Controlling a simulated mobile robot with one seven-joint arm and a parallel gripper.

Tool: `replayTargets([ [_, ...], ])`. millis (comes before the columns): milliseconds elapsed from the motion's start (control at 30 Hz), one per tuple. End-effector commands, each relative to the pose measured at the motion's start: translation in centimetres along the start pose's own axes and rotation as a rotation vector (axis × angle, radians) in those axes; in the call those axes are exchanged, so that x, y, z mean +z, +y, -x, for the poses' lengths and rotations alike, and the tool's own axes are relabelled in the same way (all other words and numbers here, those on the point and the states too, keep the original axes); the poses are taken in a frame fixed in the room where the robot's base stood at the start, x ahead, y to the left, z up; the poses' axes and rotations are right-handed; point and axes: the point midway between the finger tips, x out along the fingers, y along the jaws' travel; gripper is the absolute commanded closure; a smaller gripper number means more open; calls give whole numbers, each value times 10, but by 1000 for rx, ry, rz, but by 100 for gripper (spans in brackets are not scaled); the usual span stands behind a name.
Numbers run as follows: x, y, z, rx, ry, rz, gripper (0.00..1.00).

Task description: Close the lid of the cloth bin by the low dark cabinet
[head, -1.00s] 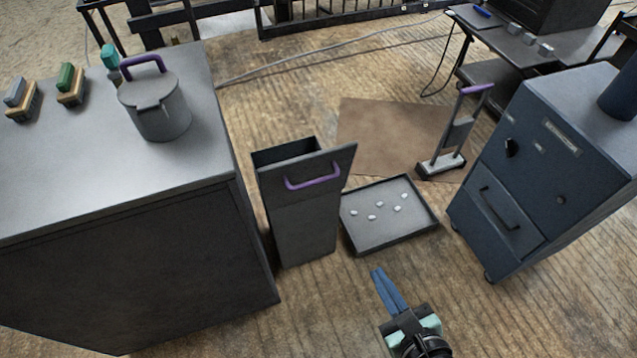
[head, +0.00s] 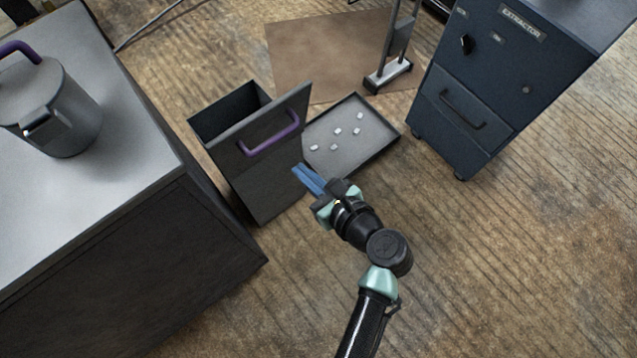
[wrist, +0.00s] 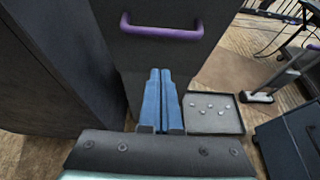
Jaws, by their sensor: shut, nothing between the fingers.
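The cloth bin (head: 255,192) is a tall dark box on the floor beside the low dark cabinet (head: 150,243). Its top is open. A dark front panel (head: 235,163) with a purple handle (head: 270,136) leans outward from the top opening. In the wrist view the panel (wrist: 158,52) and purple handle (wrist: 162,31) are straight ahead, above the fingertips. My gripper (head: 299,170) has its blue fingers together and empty. It points at the bin's front, below and right of the handle; it also shows in the wrist view (wrist: 160,74). I cannot tell whether the fingertips touch the panel.
A shallow dark tray (head: 350,167) with several white pieces lies right of the bin. A blue extractor cabinet (head: 490,85) stands at the right, with an upright stand (head: 388,75) behind the tray. A grey canister (head: 62,110) sits on the low cabinet. The floor at front right is clear.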

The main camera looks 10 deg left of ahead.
Motion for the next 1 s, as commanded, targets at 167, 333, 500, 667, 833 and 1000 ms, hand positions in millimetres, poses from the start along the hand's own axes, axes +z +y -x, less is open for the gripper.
replayTargets([
  [167, 9, 0, -32, 1, -1, 4, 100],
  [333, 23, 0, -45, 0, -1, 2, 100],
  [500, 28, 0, -50, 0, 1, 1, 100],
  [667, 28, 0, -50, 0, 1, 0, 100],
  [833, 29, 0, -49, 0, 1, 0, 100],
  [1000, 33, 0, -49, 0, 14, -1, 100],
])
